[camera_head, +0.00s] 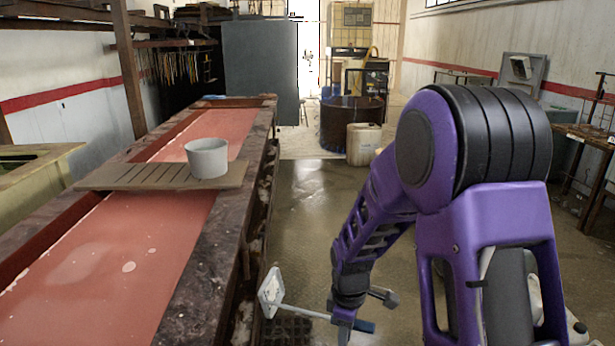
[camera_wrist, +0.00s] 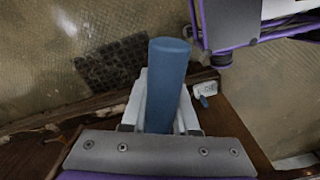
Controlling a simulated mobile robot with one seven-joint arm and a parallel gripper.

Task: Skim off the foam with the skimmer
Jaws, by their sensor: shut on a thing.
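The skimmer has a flat pale head (camera_head: 271,291), a thin grey rod and a blue handle (camera_wrist: 166,70). My gripper (camera_head: 345,320) is shut on the handle, which shows between its fingers in the wrist view. In the head view the skimmer is held over the floor, just right of the long tank (camera_head: 205,265), with its head toward the tank. The tank holds reddish liquid (camera_head: 100,300). Pale foam patches (camera_head: 129,267) float on the near part. A grey bucket (camera_head: 207,158) stands on a slatted board (camera_head: 140,177) across the tank. The bucket's inside bottom is hidden.
The tank's thick dark side wall lies between the skimmer and the liquid. A dark floor grate (camera_wrist: 112,62) is beside the tank. A pale canister (camera_head: 363,143) and a dark drum (camera_head: 350,122) stand farther back. The floor between is clear.

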